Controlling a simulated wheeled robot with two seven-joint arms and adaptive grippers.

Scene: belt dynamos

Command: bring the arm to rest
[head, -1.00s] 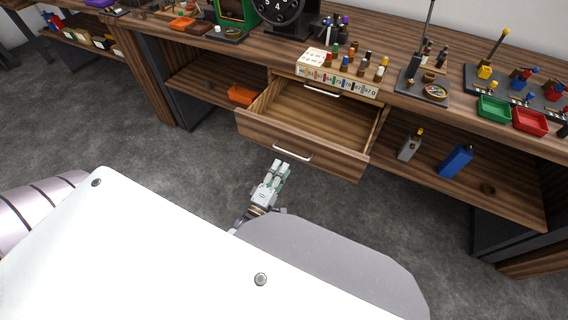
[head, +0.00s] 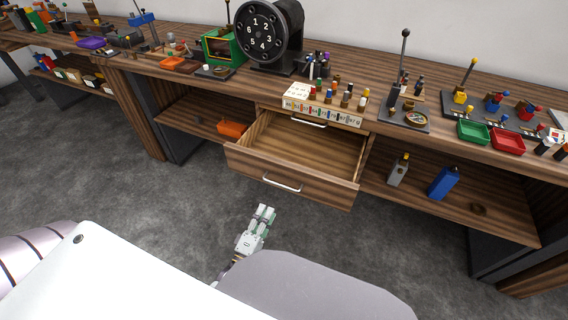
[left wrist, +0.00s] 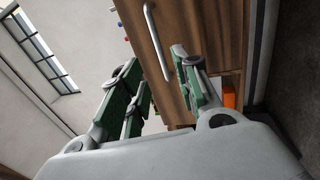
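My left gripper (head: 264,211) is in front of the open wooden drawer (head: 291,162), over the grey floor and a short way from the drawer's silver handle (head: 282,183). It is empty. In the left wrist view my left gripper (left wrist: 163,72) shows its green-padded fingers spread apart with nothing between them. The handle (left wrist: 157,42) and the drawer front (left wrist: 186,28) lie beyond the fingertips there. The inside of the drawer looks bare. My right gripper is not in view.
The workbench (head: 345,75) carries a black dial (head: 265,38), a rack of coloured pegs (head: 322,105), and green (head: 473,132) and red (head: 507,139) trays. A blue bottle (head: 443,183) and a grey bottle (head: 398,169) stand on the lower shelf. The floor (head: 150,215) before the bench is clear.

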